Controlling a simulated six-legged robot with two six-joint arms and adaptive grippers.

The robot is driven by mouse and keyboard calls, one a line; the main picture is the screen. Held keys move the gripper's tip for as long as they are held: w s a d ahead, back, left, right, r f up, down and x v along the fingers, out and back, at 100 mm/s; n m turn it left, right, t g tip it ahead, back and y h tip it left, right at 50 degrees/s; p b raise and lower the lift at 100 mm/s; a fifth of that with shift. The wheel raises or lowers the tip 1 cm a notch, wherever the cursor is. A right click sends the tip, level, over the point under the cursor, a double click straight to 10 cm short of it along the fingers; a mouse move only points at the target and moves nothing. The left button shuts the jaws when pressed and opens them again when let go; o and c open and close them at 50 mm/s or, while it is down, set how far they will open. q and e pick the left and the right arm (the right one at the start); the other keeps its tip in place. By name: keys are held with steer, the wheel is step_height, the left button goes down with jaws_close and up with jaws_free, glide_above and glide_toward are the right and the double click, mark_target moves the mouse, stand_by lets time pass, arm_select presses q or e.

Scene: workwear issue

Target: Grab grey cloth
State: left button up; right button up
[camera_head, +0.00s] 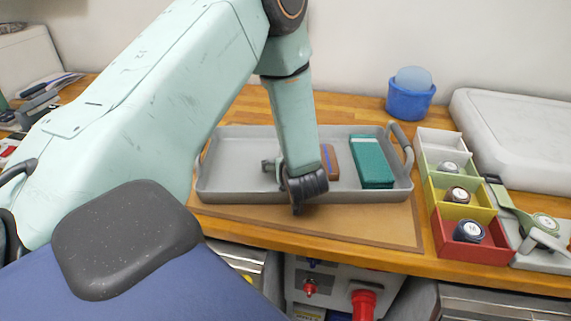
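My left arm comes in from the left, and its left gripper (290,188) points down over the front part of a grey tray (230,198). Its dark finger parts reach the tray's front wall, and a small grey part shows on their left. I cannot tell whether the fingers are apart or closed. I cannot pick out a grey cloth; the gripper and arm hide part of the tray. In the tray, a brown block with a blue stripe (330,161) lies just right of the gripper, and a green folded item (372,162) lies further right. My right gripper is not in view.
The tray stands on a brown mat (370,228) on a wooden bench. A blue tub (409,101) stands behind. A white case (520,140) lies at right.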

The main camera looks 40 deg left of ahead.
arm_select(q)
steer(key=shift+w+d, duration=0.1)
steer(key=shift+d, duration=0.15)
steer(key=shift+d+r, duration=0.25)
steer(key=shift+s+a+f, duration=0.15)
steer(key=shift+s+a, duration=0.1)
steer(key=shift+a, duration=0.2)
steer(key=c, duration=0.3)
steer(key=shift+w+a+f, duration=0.1)
steer(key=shift+c, duration=0.7)
steer(key=shift+w, duration=0.1)
steer(key=shift+c, duration=0.7)
steer(key=shift+d, duration=0.4)
steer(key=c, duration=0.3)
steer(key=shift+a, duration=0.15)
steer(key=c, duration=0.3)
steer(key=shift+a, duration=0.15)
steer(key=shift+c, duration=0.8)
